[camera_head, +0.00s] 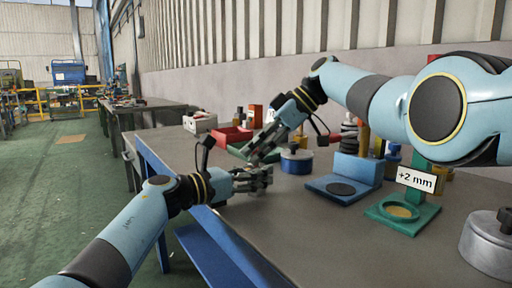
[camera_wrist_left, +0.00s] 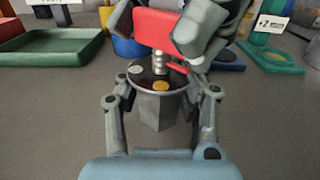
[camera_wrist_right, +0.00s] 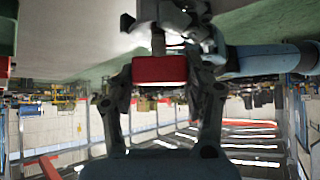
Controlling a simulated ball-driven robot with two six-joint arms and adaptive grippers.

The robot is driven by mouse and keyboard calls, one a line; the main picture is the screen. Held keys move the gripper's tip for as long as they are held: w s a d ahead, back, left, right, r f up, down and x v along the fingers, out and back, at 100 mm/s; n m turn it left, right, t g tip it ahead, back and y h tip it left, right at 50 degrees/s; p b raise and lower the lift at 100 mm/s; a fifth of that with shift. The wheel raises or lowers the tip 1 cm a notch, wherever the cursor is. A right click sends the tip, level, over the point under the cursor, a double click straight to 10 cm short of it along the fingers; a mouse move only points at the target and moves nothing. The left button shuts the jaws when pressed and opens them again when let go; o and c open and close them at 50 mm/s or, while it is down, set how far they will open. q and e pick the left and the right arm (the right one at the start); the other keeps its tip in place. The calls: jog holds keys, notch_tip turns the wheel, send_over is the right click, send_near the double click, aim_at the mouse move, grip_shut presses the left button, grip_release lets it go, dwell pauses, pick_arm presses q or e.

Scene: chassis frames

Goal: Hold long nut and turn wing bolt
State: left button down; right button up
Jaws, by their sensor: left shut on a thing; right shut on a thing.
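My left gripper (camera_head: 264,178) is shut on the long nut (camera_wrist_left: 157,112), a grey six-sided piece with a dark top face, held upright in the left wrist view. A pale dot and a yellow dot lie on that top face. The wing bolt (camera_wrist_left: 158,26) has a red head and a metal threaded shank, which stands at the nut's top; how deep it sits is hidden. My right gripper (camera_head: 258,150) is shut on the red head, which also shows between its fingers in the right wrist view (camera_wrist_right: 160,70). In the head view the fingers mostly hide both parts.
A blue fixture (camera_head: 345,180), a green stand with a "+2 mm" sign (camera_head: 402,210) and a grey lidded pot (camera_head: 488,245) stand to the right. Red and green trays (camera_head: 232,136) and a blue round tin (camera_head: 297,162) are behind.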

jog(key=shift+m+t, duration=0.6)
jog(key=shift+m, duration=0.1)
jog(key=o, duration=1.2)
jog(key=v, duration=1.2)
jog(key=shift+a, duration=0.1)
pick_arm(q)
jog(key=c, duration=0.7)
grip_release()
jog(key=shift+c, duration=0.2)
